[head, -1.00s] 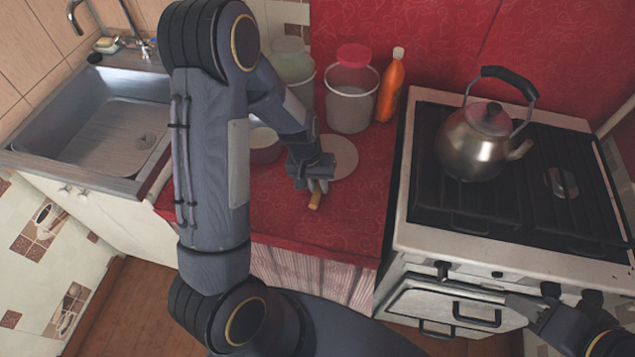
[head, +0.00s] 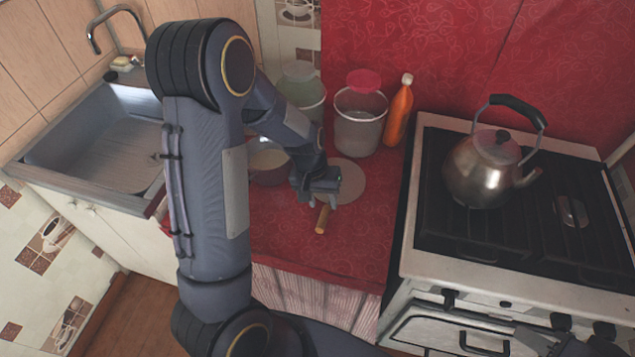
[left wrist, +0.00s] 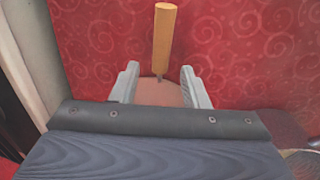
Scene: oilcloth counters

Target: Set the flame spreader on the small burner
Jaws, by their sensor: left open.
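The flame spreader is a flat pale disc (head: 351,182) with a wooden handle (head: 322,219), lying on the red oilcloth counter. Its handle and thin metal stem also show in the left wrist view (left wrist: 165,38). My left gripper (head: 322,199) is open above the spreader, hiding where handle and disc join.
A metal kettle (head: 480,172) stands on the stove's left side. A bucket (head: 360,125) with a red lid, an orange bottle (head: 399,112), a greenish container (head: 301,95) and a pot (head: 268,165) stand behind the spreader. The sink (head: 95,140) is at the left.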

